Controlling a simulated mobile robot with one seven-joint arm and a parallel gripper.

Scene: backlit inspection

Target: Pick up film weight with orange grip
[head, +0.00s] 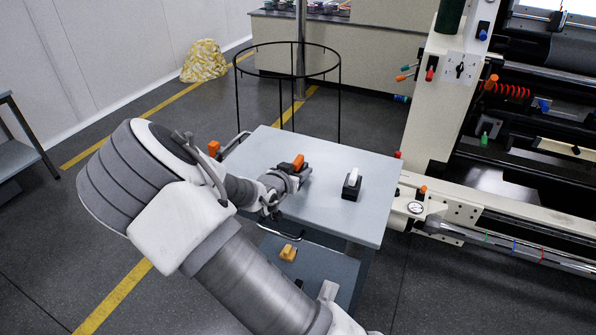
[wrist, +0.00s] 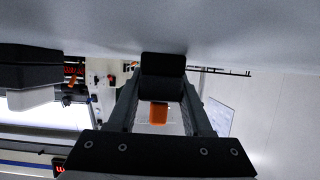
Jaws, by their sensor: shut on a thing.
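The film weight with the orange grip (head: 298,161) has a dark block base and is at the middle of the grey table in the head view. In the wrist view its orange grip (wrist: 158,113) and black base (wrist: 162,66) show between my fingers. My gripper (head: 288,176) reaches it from the left and is shut on it, and partly hides it in the head view. The base is at the table surface; I cannot tell whether it touches. A second weight with a white grip (head: 353,179) stands to the right, apart from my gripper; its dark base (wrist: 42,70) shows at left in the wrist view.
The table (head: 335,225) is otherwise mostly clear. A yellow-orange object (head: 288,252) lies on the shelf below. A large machine (head: 430,120) stands close on the right. A black wire ring stand (head: 338,95) is behind the table.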

